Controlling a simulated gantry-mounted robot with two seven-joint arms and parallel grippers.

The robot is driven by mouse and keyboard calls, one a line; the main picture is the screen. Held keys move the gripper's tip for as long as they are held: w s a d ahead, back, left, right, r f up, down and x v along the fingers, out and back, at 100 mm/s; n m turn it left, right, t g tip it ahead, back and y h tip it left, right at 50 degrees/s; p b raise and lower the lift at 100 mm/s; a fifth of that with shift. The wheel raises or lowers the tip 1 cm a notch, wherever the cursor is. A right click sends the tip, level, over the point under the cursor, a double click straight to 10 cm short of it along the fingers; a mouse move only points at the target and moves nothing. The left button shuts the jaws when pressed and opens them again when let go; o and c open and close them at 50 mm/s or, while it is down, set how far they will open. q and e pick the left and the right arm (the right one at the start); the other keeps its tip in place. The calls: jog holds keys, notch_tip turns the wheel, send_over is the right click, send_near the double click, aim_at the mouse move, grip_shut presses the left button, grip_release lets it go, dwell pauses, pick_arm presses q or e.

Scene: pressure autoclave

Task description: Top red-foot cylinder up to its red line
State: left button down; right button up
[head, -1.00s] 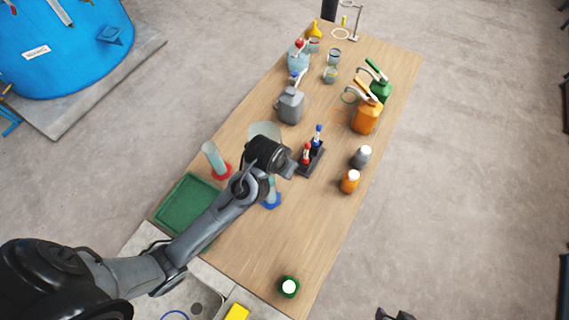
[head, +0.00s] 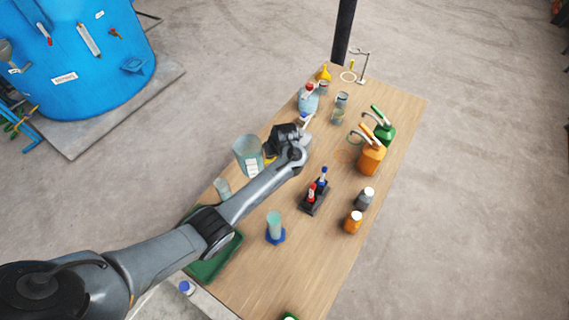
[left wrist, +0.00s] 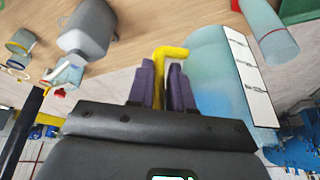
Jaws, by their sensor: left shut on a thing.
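The red-foot cylinder (head: 222,188) is clear and stands near the table's left edge. My left arm hides its foot in the head view. A clear cylinder at the upper right of the left wrist view (left wrist: 266,32) appears to be the same one. My left gripper (head: 283,141) is shut on the yellow handle (left wrist: 160,78) of a large clear jug (head: 247,150) with a white label strip. The jug is near the table's left edge and appears raised. My right gripper is out of view.
A blue-foot cylinder (head: 275,226) stands nearby, with a dark rack of red and blue markers (head: 314,197) to its right. A green tray (head: 228,254) lies under my arm. A grey canister (left wrist: 86,28) shows in the left wrist view. Orange and green cans (head: 371,158) stand further right.

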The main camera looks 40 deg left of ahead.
pick_arm(q)
jog(key=a+r+n+g+p, duration=0.2)
jog(key=a+n, duration=0.2)
notch_tip(320, 180, down, 14)
jog(key=s+b, duration=0.1)
jog(key=b, duration=0.8)
jog(key=shift+a+f+b, duration=0.2)
jog(key=shift+a+b, duration=0.15)
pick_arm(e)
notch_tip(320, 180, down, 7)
pick_arm(q)
jog(key=shift+s+r+p, duration=0.1)
jog(key=shift+r+p, duration=0.05)
jog(key=shift+p, duration=0.15)
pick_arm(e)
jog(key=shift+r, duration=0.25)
